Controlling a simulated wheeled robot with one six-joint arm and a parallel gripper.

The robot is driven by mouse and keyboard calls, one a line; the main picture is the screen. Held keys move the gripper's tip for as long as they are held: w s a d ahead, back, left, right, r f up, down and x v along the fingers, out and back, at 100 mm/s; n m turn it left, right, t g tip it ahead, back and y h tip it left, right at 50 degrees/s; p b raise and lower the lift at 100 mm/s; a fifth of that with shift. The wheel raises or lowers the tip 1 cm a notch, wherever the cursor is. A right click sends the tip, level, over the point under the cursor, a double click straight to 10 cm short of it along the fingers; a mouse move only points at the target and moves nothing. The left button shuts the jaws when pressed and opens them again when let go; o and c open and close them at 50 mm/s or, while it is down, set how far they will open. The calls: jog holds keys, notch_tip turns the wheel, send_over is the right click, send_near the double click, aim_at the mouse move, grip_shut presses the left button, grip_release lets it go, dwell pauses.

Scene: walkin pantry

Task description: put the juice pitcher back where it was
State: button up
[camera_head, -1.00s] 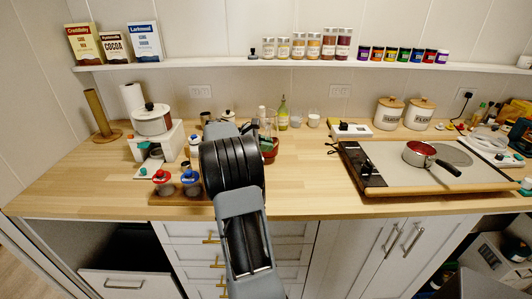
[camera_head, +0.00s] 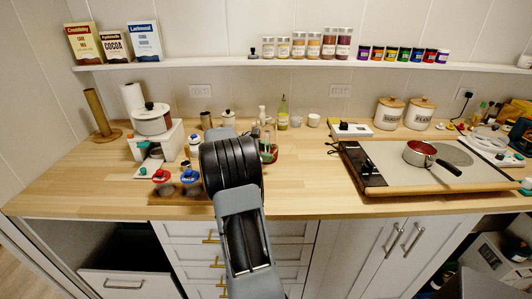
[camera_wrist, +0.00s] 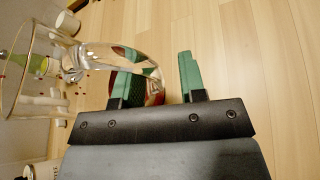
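A clear glass vessel, which looks like the juice pitcher (camera_wrist: 38,75), is at the left of the wrist view, with its wide round rim toward the left edge. A curved clear part of it reaches right, over my left finger. In the head view only a little of the pitcher (camera_head: 268,137) shows, just right of my wrist. My gripper (camera_wrist: 158,70) has two green-padded fingers standing apart. The left finger is seen behind the glass, and the right finger is clear of it. I cannot tell whether they touch the pitcher. A red and green piece (camera_wrist: 152,91) shows between them.
Red- and blue-topped shakers (camera_head: 190,176) stand on a wooden tray left of my arm. An oil bottle (camera_head: 283,115) and cups stand behind. The counter between my arm and the cooktop is bare.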

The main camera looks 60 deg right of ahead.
jog(key=shift+r, duration=0.1)
jog(key=shift+w+a+r, duration=0.1)
jog(key=shift+w, duration=0.05)
jog(key=v, duration=1.1)
jog(key=shift+w+a+r, duration=0.2)
jog(key=shift+a, duration=0.1)
jog(key=shift+s+f, duration=0.1)
